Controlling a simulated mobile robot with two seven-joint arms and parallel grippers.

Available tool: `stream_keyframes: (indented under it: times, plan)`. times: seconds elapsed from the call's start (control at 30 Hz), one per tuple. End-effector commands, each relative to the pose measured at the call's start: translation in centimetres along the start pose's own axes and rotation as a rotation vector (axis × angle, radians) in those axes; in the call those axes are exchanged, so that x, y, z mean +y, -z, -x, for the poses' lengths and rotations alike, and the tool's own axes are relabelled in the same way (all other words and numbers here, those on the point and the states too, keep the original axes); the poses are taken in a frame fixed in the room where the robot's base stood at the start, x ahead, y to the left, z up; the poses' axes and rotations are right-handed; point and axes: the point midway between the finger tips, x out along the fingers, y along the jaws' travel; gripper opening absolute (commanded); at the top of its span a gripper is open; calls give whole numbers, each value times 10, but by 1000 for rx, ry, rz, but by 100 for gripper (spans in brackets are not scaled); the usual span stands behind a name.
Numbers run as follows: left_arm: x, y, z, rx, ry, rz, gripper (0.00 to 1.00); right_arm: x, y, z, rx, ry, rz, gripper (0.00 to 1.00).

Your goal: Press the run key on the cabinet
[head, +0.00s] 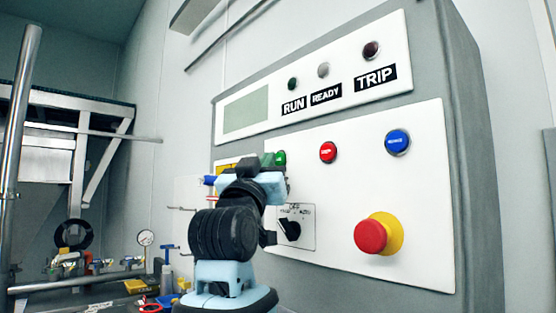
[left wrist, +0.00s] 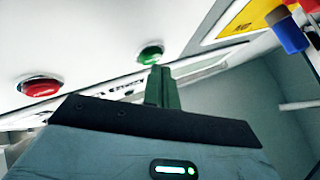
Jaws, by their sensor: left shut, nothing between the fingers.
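The grey cabinet (head: 473,150) has a white key panel with a green key (head: 280,158), a red key (head: 328,152) and a blue key (head: 397,142). The green key, likely the run key, also shows in the left wrist view (left wrist: 151,53), near the red key (left wrist: 40,87). My left gripper (head: 267,160) is shut and empty, its tip close beside the green key in the head view. In the left wrist view its shut fingers (left wrist: 160,72) point at the green key's lower edge. I cannot tell whether they touch. My right gripper is out of view.
A red mushroom button on a yellow base (head: 371,236) sticks out at the lower right. A rotary selector (head: 289,230) sits below the green key, partly behind my arm. Dark RUN, READY and TRIP lamps (head: 323,70) sit above. A cluttered bench (head: 90,296) stands at left.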

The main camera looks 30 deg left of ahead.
Motion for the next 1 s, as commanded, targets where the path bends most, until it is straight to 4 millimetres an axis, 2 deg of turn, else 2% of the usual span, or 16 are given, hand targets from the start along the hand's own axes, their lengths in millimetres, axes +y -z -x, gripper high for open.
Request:
stream_keyframes:
  times: [1.0]
  plan:
    - [5,-5,-7,-1,0,0,0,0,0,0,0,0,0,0]
